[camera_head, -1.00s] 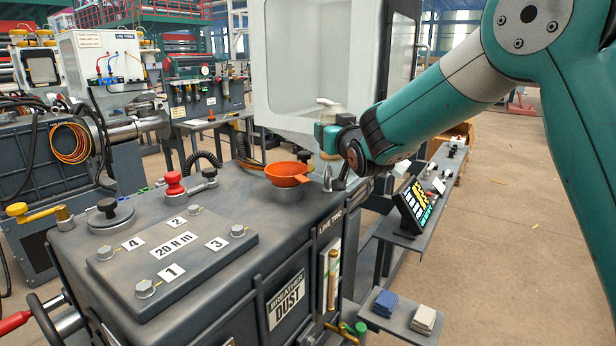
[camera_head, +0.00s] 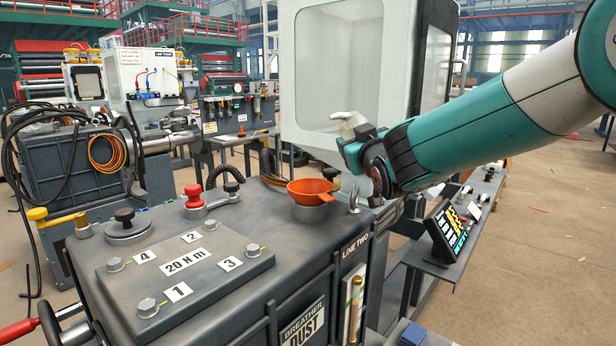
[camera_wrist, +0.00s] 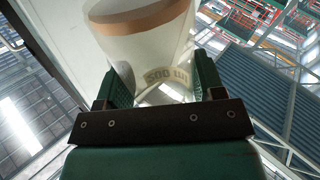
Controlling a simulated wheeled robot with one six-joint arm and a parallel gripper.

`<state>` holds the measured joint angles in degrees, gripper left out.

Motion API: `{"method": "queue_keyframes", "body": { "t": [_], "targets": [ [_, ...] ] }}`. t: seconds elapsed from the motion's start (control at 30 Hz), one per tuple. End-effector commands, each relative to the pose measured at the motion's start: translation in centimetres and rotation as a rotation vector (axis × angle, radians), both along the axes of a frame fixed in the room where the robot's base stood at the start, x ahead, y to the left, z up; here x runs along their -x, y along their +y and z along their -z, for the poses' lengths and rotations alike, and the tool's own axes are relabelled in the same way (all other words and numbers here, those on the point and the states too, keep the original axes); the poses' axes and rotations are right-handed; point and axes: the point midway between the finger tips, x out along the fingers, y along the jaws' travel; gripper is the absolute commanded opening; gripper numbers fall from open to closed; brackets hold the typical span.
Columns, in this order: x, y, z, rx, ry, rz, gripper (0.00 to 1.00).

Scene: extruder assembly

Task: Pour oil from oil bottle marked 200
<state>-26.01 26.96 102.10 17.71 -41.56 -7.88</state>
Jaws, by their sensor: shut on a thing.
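My gripper (camera_head: 355,148) is shut on a pale, translucent oil bottle (camera_head: 350,122), above and to the right of the orange funnel in the head view. The bottle's top and spout show over the gripper; the rest is hidden behind it. In the wrist view the bottle (camera_wrist: 150,45) stands between the two green fingers, with a tan band and partly blurred lettering that includes zeros; I cannot read it surely. The orange funnel (camera_head: 311,192) sits on a grey round port at the back of the gearbox top. No oil stream is visible.
The dark gearbox (camera_head: 200,262) bears bolts, number plates and a red knob (camera_head: 194,195). A pale cabinet (camera_head: 335,70) stands behind the gripper. A small display panel (camera_head: 448,230) is on the shelf at right. Open floor lies farther right.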

Motion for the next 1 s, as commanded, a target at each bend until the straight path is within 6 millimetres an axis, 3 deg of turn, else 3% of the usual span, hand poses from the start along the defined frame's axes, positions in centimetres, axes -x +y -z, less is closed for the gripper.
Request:
{"method": "queue_keyframes", "body": {
  "t": [0.3,0.5,1.0],
  "targets": [
    [0.5,1.4,-1.6,0.222,-0.087,-0.002,0.0],
    [0.8,2.2,0.8,0.388,-0.147,-0.002,0.0],
    [0.7,1.8,0.5,0.641,-0.248,-0.002,0.0]
  ]
}}
